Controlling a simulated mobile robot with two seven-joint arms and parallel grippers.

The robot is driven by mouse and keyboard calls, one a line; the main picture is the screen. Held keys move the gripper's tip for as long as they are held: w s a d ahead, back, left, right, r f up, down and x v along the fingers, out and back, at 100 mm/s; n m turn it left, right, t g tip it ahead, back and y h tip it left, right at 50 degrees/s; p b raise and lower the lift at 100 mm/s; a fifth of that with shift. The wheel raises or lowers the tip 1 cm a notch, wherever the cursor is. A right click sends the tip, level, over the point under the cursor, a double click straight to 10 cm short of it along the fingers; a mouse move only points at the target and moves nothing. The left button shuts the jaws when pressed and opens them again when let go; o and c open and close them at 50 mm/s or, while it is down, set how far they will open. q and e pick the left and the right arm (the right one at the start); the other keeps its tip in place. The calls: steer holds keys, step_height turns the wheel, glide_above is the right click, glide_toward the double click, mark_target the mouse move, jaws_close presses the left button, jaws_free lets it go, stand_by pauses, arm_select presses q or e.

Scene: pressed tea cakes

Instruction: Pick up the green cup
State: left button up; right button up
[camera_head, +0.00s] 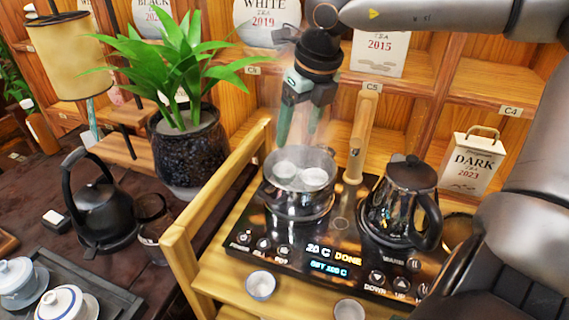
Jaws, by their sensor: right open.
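My right gripper (302,122) points down, open and empty, above a steaming dark pot on the black cooker. Its fingers look dark green through the steam. Two small pale cups, a left one (285,170) and a right one (314,177), sit in the pot (297,206), below the fingertips and apart from them. Two more small pale cups stand on the wooden stand in front: one with a bluish rim (261,285) and one cut by the bottom edge (349,311). I cannot make out a clearly green cup. My left gripper is not in view.
A black kettle (402,200) stands right of the pot on the cooker (300,255). A wooden rail (205,215) edges the stand. Left are a potted plant (190,150), another kettle (103,212) and lidded cups on a tray (118,300). Shelves with tea packages stand behind.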

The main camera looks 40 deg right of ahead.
mark_target(286, 170)
steer(key=x, duration=0.6)
steer(key=b+x, duration=0.1)
steer(key=x, duration=0.5)
steer(key=shift+w+a+f, duration=0.1)
steer(key=shift+a+f, duration=0.05)
steer(key=shift+f, duration=0.05)
steer(key=c, duration=1)
